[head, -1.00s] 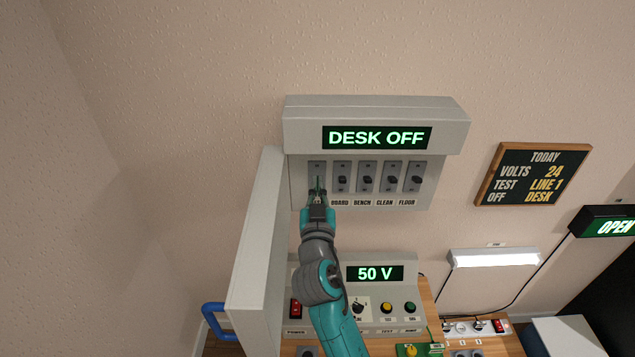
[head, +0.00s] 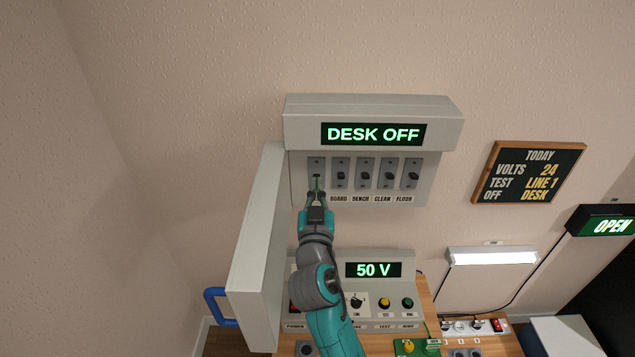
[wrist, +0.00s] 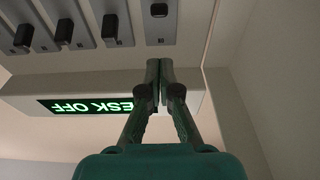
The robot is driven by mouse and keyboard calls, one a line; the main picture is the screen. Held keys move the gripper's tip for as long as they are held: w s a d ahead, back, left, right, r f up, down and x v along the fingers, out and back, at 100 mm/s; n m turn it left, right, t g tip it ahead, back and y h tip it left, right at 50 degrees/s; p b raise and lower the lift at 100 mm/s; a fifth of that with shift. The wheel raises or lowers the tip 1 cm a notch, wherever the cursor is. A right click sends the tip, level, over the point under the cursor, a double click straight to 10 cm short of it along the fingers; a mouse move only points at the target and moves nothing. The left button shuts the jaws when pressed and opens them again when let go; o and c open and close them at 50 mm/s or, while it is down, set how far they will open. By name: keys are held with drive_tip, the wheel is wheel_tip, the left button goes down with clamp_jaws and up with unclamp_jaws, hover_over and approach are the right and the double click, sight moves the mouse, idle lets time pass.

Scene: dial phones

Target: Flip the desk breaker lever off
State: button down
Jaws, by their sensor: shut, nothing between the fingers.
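The breaker panel (head: 432,190) is a pale grey wall box with a row of several levers, and its green display (head: 373,134) reads DESK OFF. The leftmost breaker (head: 317,163) has its label hidden behind my gripper. Its dark lever (wrist: 159,10) shows in the wrist view, just beyond my fingertips. The other levers, labelled board (head: 341,175), bench, clean and floor, stand to its right. My gripper (head: 317,186) is shut and empty just below the leftmost lever. In the wrist view my closed fingertips (wrist: 159,72) appear a little apart from that lever.
The panel's open door (head: 257,250) stands close left of my arm. Below is a console whose display (head: 373,270) reads 50 V. A sign (head: 528,173) on the right lists volts 24, test line 1, off desk. The wall above is clear.

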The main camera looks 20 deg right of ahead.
drive_tip(key=s+a+f, duration=0.1)
drive_tip(key=s+f, duration=0.4)
drive_tip(key=shift+a, duration=0.35)
drive_tip(key=s+d+f+n+g+y, duration=0.1)
drive_tip(key=s+f+n+y, duration=0.15)
drive_tip(key=s+f, duration=0.65)
drive_tip(key=s+d+f+n+g+y, duration=0.1)
drive_tip(key=s+f+n+g+y, duration=0.15)
drive_tip(key=s+f, duration=0.7)
drive_tip(key=s+r, duration=0.3)
drive_tip(key=s, duration=1.1)
drive_tip(key=s+d+r+m+y, duration=0.1)
drive_tip(key=s+r, duration=0.3)
drive_tip(key=s, duration=1)
drive_tip(key=shift+g, duration=0.35)
